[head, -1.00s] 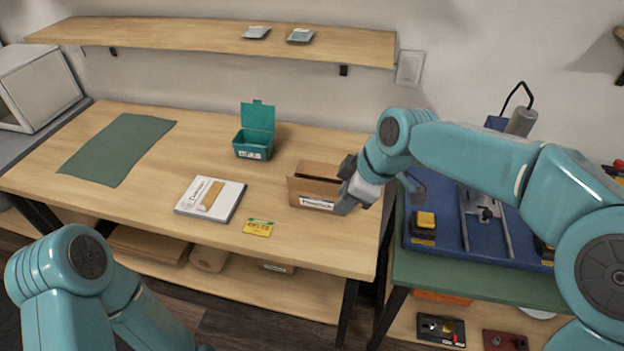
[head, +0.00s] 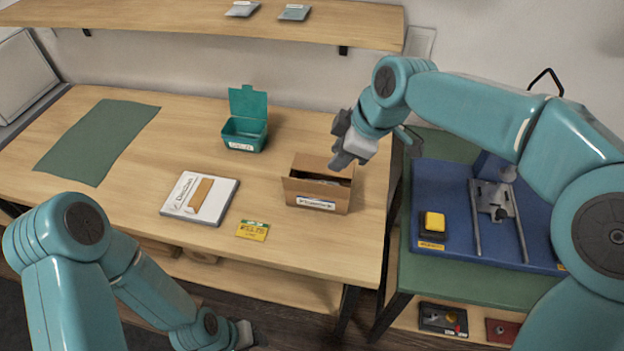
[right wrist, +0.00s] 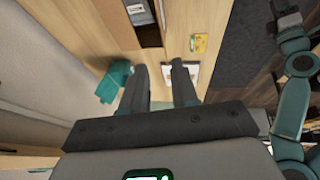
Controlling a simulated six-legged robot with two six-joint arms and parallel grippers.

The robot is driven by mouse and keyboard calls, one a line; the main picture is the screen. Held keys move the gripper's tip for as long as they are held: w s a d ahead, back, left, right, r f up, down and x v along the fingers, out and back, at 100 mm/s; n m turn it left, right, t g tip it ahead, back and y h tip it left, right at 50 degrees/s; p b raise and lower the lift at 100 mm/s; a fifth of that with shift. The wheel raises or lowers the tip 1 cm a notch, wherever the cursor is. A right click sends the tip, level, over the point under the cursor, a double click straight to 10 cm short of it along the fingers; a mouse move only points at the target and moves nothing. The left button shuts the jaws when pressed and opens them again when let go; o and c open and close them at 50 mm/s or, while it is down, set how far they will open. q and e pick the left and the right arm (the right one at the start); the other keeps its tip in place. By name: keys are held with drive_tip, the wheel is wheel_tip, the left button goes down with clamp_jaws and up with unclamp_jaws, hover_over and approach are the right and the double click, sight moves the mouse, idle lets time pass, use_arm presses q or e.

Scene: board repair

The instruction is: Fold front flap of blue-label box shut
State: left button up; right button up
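The cardboard box (head: 300,193) with a blue-edged label (head: 315,203) stands near the right end of the workbench. Its top is open at least in part, with a dark inside showing behind the raised front panel. My right gripper (head: 342,160) is above the box's back right corner, apart from the front panel. In the right wrist view its two fingers (right wrist: 159,72) are spread with nothing between them, and part of the box (right wrist: 148,35) shows at the top. My left gripper (head: 245,334) hangs low in front of the bench, its fingers unclear.
A teal open-lidded bin (head: 244,133), a white booklet (head: 178,205) with a brown strip, a yellow card (head: 252,230) and a green mat (head: 95,140) lie on the bench. A blue machine base (head: 455,190) stands to the right. Bench around the box's front is clear.

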sight(312, 187)
drive_tip(key=x, duration=1.5)
drive_tip(key=shift+s+a+f, duration=0.1)
drive_tip(key=shift+s+a, duration=0.05)
drive_tip(key=shift+s, duration=0.05)
clamp_jaws()
